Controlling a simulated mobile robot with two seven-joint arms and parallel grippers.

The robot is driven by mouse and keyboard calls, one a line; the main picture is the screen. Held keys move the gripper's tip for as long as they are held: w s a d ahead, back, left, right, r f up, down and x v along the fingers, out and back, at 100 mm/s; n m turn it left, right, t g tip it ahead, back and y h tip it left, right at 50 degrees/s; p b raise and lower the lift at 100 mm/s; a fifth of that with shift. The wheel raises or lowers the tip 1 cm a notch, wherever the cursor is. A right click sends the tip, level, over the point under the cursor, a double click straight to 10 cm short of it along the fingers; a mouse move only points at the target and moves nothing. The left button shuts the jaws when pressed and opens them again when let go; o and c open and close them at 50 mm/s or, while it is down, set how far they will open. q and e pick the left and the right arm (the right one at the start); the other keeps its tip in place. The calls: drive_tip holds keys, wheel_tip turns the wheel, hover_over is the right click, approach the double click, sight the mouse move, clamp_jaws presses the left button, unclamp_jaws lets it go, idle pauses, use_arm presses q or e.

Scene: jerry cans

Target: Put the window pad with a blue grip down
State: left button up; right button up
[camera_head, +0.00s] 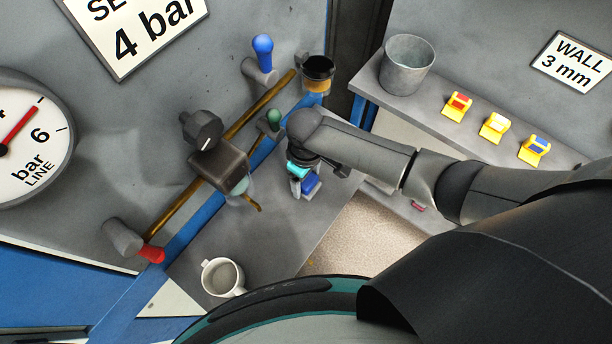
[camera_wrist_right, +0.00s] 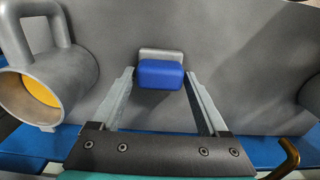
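The window pad with the blue grip (camera_wrist_right: 161,73) shows in the right wrist view as a blue block in front of a small grey pad, against a grey surface. It also shows in the head view as a small blue patch (camera_head: 311,184) on the grey bench, partly hidden by my gripper. My right gripper (camera_wrist_right: 159,76) has its two grey fingers spread, one on each side of the blue grip. Gaps show between both fingers and the grip. In the head view my right gripper (camera_head: 303,181) is over the bench. My left gripper is not in view.
A brass pipe with a valve block (camera_head: 220,165) runs left of my gripper, with green (camera_head: 273,119), blue (camera_head: 263,47) and red (camera_head: 152,253) handles. A white mug (camera_head: 222,277) stands on the bench. A metal bucket (camera_head: 406,65) and yellow holders (camera_head: 495,126) with coloured pads stand right.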

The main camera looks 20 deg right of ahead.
drive_tip(key=shift+o, duration=1)
drive_tip(key=shift+w, duration=0.1)
drive_tip(key=shift+f+b, duration=0.25)
drive_tip(key=shift+b, duration=0.35)
wheel_tip(320, 180, up, 16)
drive_tip(key=p, duration=0.3)
drive_tip(key=shift+w+d+f, duration=0.15)
drive_tip(key=shift+f, duration=0.05)
drive_tip(key=shift+f, duration=0.1)
